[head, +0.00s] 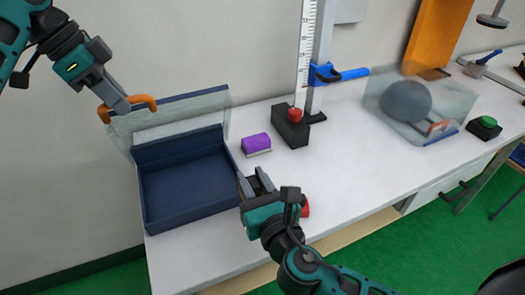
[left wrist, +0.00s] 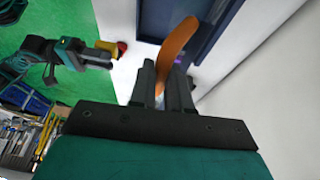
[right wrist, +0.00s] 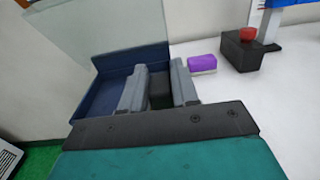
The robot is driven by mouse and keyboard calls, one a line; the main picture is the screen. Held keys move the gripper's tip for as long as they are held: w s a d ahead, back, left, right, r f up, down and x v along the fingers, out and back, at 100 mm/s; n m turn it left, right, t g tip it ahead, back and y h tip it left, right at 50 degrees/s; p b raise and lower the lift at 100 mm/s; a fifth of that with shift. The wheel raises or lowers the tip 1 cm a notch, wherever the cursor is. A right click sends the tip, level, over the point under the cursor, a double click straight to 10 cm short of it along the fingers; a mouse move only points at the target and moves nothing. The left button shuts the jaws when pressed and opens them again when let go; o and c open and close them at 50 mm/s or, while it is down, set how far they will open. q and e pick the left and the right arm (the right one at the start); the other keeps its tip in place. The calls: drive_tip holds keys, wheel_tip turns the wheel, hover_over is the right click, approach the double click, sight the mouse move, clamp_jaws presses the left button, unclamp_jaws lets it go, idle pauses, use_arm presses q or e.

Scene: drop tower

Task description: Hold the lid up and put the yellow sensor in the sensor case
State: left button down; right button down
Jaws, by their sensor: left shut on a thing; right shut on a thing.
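The sensor case (head: 185,190) is an open dark blue box at the left of the table. Its clear lid (head: 185,112) stands raised at the back. My left gripper (head: 120,104) is shut on the lid's orange handle (head: 142,102), which also shows in the left wrist view (left wrist: 178,48). My right gripper (head: 256,181) is shut just right of the case, above the table. In the right wrist view only a dark shape shows between the fingers.
A purple block (head: 256,143) lies right of the case. A red thing (head: 305,208) is partly hidden behind my right gripper. A black block with a red button (head: 295,115) stands by the ruler post (head: 306,60). Further right are a clear box with a grey ball (head: 405,101) and a green button (head: 487,122).

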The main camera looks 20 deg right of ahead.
drive_tip(key=a+f, duration=0.3)
drive_tip(key=a, duration=0.3)
drive_tip(key=w+f, duration=0.1)
drive_tip(key=w, duration=0.7)
drive_tip(key=w+f, duration=0.1)
drive_tip(key=w, duration=0.3)
drive_tip(key=shift+w+f, duration=0.2)
drive_tip(key=shift+f, duration=1.55)
drive_tip(key=shift+f, duration=0.55)
drive_tip(key=c, duration=0.8)
unclamp_jaws()
drive_tip(key=shift+f, duration=0.1)
drive_tip(key=s, duration=1.2)
drive_tip(key=shift+s, duration=0.15)
